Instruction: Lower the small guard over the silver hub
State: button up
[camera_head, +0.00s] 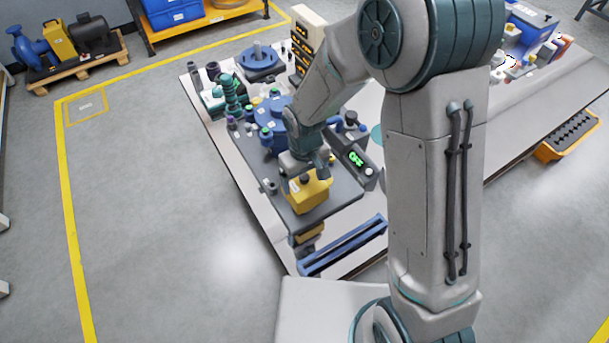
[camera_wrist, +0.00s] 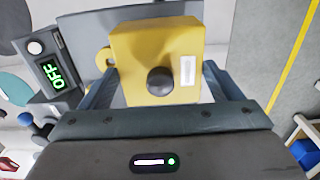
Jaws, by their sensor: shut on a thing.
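The small guard (camera_head: 309,194) is a yellow box with a black knob on top and a white label. My gripper (camera_head: 306,176) points down at it over the front part of the grey test plate (camera_head: 340,188). In the wrist view the guard (camera_wrist: 190,48) sits between the two fingers of my gripper (camera_wrist: 160,82), which is shut on it. The guard looks about level, close above or on the plate; I cannot tell whether it touches. I cannot make out the silver hub; the guard or my gripper may hide it.
A control box with a green "OFF" display (camera_head: 355,158) stands right of the guard. A large blue round housing (camera_head: 272,118) and several small fittings stand behind it. A blue rail (camera_head: 345,245) lies in front. The floor left of the bench is clear.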

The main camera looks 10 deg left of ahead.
aim_at(305, 184)
jog(key=shift+f+b, duration=0.7)
jog(key=shift+f, duration=0.15)
jog(key=shift+f, duration=0.1)
jog(key=shift+f+b, duration=0.6)
jog(key=shift+b, duration=0.05)
jog(key=shift+f+b, duration=1.05)
jog(key=shift+b, duration=0.05)
dwell(1.2)
jog(key=o, duration=1)
jog(key=shift+c, duration=0.2)
notch_tip(305, 184, up, 9)
jog(key=p, duration=0.6)
